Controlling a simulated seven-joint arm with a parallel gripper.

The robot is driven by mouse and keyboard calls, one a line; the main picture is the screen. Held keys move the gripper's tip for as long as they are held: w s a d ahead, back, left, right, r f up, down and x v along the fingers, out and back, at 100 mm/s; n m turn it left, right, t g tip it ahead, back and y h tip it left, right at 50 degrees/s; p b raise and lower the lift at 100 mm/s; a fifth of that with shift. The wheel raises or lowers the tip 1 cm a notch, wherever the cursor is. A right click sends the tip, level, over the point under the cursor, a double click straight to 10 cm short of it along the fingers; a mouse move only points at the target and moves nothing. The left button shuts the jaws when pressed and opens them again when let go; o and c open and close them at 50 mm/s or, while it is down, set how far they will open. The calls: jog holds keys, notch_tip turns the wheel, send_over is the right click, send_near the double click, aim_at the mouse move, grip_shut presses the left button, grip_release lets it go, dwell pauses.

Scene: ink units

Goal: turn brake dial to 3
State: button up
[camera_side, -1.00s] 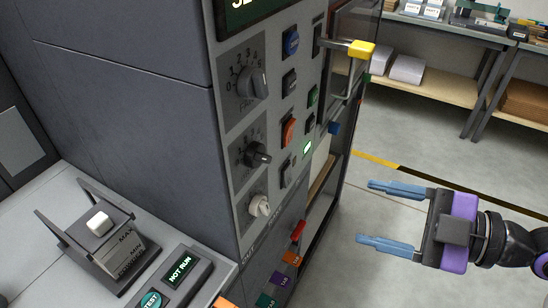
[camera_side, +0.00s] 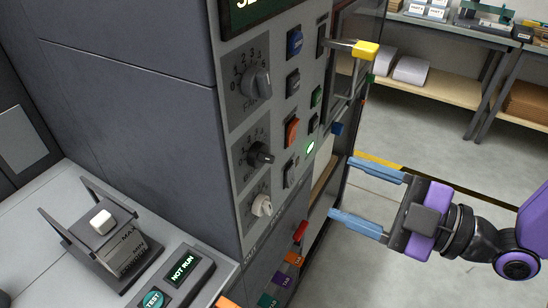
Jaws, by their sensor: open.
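The grey cabinet's control panel carries a column of dials: a large grey dial (camera_side: 256,83) at the top with a numbered scale, a black dial (camera_side: 260,155) in the middle with a smaller numbered scale, and a small white knob (camera_side: 261,205) at the bottom. The labels under them are too small to read surely, so I cannot tell which is the brake dial or its exact setting. My gripper (camera_side: 342,187) has two blue fingers spread apart, empty, pointing left. In the picture it is to the right of the dials, apart from them.
Coloured buttons, including an orange one (camera_side: 292,132) and a lit green one (camera_side: 310,147), sit right of the dials. A yellow-tipped lever (camera_side: 365,50) sticks out above my gripper. Coloured tags (camera_side: 295,258) are below. A box marked NOT RUN (camera_side: 183,268) is lower left.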

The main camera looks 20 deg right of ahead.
aim_at(271, 160)
jog(key=shift+x, duration=6.55)
jog(key=shift+f, duration=0.1)
jog(key=c, duration=1)
